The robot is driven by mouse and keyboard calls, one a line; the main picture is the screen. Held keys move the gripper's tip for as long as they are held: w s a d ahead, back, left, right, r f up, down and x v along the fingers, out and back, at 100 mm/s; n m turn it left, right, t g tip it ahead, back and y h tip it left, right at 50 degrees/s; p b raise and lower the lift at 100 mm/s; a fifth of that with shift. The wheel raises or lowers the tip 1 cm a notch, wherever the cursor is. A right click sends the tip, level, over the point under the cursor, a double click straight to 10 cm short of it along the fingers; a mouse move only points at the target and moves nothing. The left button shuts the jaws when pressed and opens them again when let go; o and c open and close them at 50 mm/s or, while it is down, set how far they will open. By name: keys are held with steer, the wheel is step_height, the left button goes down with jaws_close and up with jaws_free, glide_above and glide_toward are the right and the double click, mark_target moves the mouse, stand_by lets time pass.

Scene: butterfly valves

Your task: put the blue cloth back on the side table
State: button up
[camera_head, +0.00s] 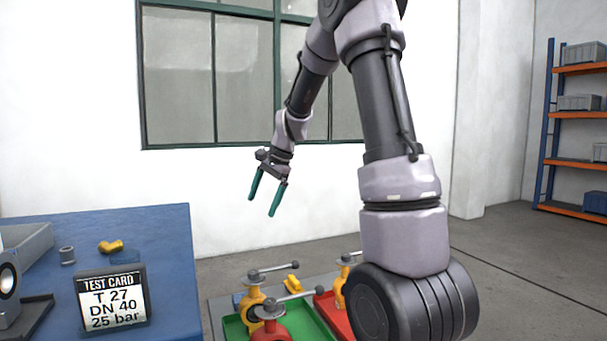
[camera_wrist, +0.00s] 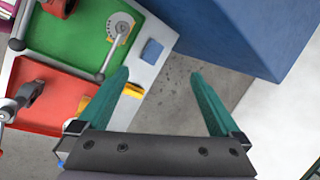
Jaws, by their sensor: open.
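A small blue square (camera_wrist: 152,51), which looks like the folded blue cloth, lies on the bare grey top of a low table (camera_wrist: 150,78) beside a green tray in the wrist view. In the head view a bit of blue (camera_head: 238,299) shows at that table's left edge, partly hidden by a yellow valve. My gripper (camera_head: 262,207) hangs in the air above and behind the low table, teal fingers apart and pointing down. In the wrist view my gripper (camera_wrist: 160,75) is open and empty, with the blue square beyond its fingertips. I cannot tell which table is the side table.
A blue table (camera_head: 165,225) at left holds a test card (camera_head: 112,298), a yellow fitting (camera_head: 111,246) and a grey cylinder. The low table carries a green tray (camera_wrist: 82,30) and a red tray (camera_wrist: 60,85) with valves. Shelving (camera_head: 550,130) stands at far right.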

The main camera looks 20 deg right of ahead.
steer(key=s+r+n+t, duration=0.2)
steer(key=s+r+n, duration=0.2)
steer(key=s, duration=0.9)
steer(key=s+d+r+n+t+h, duration=0.1)
steer(key=s+r+n, duration=0.3)
steer(key=s, duration=1)
step_height(320, 180, up, 4)
steer(key=shift+f+t+h, duration=0.2)
steer(key=shift+t+h, duration=0.1)
steer(key=shift+t, duration=0.5)
steer(key=shift+w, duration=0.1)
